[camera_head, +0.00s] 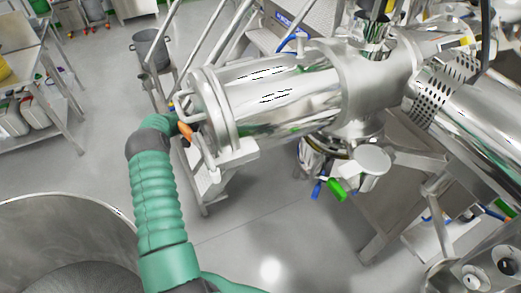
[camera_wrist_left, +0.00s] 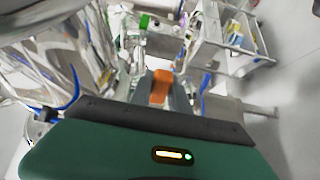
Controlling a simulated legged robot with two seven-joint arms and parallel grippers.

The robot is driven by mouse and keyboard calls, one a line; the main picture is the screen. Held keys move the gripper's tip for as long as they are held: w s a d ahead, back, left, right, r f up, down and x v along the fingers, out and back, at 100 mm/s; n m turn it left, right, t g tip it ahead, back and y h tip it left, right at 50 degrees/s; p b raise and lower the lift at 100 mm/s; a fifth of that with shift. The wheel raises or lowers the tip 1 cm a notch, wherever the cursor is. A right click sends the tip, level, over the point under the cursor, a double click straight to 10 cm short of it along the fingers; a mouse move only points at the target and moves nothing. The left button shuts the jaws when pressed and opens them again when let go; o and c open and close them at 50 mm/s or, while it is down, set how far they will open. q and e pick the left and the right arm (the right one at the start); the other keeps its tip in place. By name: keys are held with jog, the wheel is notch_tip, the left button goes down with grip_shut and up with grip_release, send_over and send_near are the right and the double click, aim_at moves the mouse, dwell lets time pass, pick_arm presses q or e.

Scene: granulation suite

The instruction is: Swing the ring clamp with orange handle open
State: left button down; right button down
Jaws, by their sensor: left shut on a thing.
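The ring clamp (camera_head: 213,112) is a shiny metal band around the left end of a large horizontal steel cylinder. Its orange handle (camera_head: 185,131) sticks out at the left side of the band. My left gripper (camera_wrist_left: 161,92) is shut on the orange handle (camera_wrist_left: 161,85), which shows between its two dark fingers in the left wrist view. In the head view my green left arm rises from the bottom to the handle, and its wrist hides most of the gripper (camera_head: 183,122). The band appears to lie around the cylinder end; I cannot tell whether it is latched. My right gripper is not in view.
The steel cylinder (camera_head: 280,92) joins more steel machinery at right. Green and blue handles (camera_head: 336,189) hang below it. A large round steel vessel (camera_head: 60,215) stands at lower left. A steel table (camera_head: 25,60) is at upper left. The grey floor between is clear.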

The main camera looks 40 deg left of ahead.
pick_arm(q)
jog(key=shift+w+a+g, duration=0.15)
jog(key=shift+a+g, duration=0.15)
jog(key=shift+a, duration=0.35)
jog(key=c, duration=1.5)
grip_release()
jog(key=shift+w, duration=0.1)
jog(key=shift+c, duration=0.2)
jog(key=shift+o, duration=1.2)
jog(key=shift+a, duration=0.15)
jog(key=shift+o, duration=0.3)
jog(key=shift+w+a+f, duration=0.1)
jog(key=shift+a+f, duration=0.05)
jog(key=shift+a, duration=0.15)
